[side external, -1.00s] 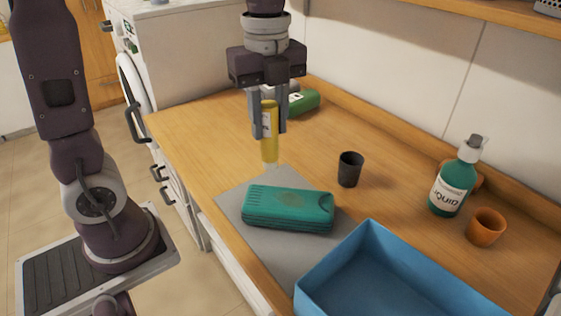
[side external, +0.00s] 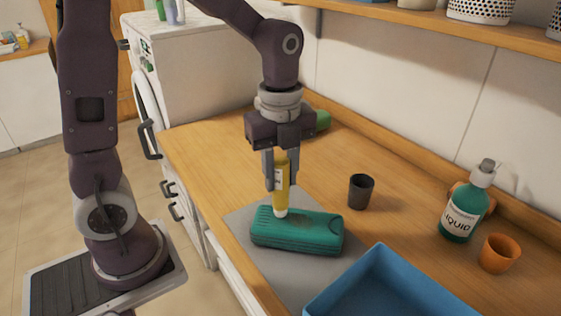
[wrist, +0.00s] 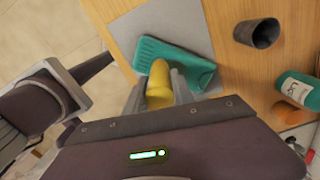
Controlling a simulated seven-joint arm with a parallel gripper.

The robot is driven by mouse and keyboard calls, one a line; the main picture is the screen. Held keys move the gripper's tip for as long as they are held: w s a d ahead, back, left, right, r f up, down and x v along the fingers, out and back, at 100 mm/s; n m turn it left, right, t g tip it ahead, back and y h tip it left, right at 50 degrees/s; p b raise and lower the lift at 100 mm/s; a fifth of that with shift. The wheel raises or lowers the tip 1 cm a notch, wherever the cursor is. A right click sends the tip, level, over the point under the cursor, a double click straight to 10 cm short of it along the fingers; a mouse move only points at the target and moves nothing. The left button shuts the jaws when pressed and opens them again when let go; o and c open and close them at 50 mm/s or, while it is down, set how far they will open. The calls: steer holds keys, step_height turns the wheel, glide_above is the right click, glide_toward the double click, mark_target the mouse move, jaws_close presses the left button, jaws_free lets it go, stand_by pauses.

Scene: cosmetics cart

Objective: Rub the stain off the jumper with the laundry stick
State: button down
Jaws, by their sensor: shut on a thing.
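My gripper (side external: 282,172) is shut on the yellow laundry stick (side external: 281,190) and holds it upright with its white tip down. The tip is at the top of the folded teal jumper (side external: 315,236), toward its left part, and looks to be touching it. The jumper lies on a grey mat (side external: 243,222). A darker stain patch is only faintly visible on the jumper, beside the tip. In the wrist view the yellow stick (wrist: 159,88) sits between my fingers, over the teal jumper (wrist: 195,68); the stain is hidden there.
A dark cup (side external: 360,192) stands behind the jumper to the right. A blue bin (side external: 385,285) is at the front right. A green liquid bottle (side external: 463,212) and an orange cup (side external: 499,254) stand further right. A green item (side external: 322,121) lies behind my gripper.

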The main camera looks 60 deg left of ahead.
steer(key=shift+w+d+f, duration=0.1)
steer(key=shift+f, duration=0.4)
steer(key=shift+w+d, duration=2.5)
steer(key=shift+d, duration=0.2)
steer(key=shift+s+a, duration=2.55)
steer(key=shift+a, duration=0.25)
steer(key=shift+r, duration=3.95)
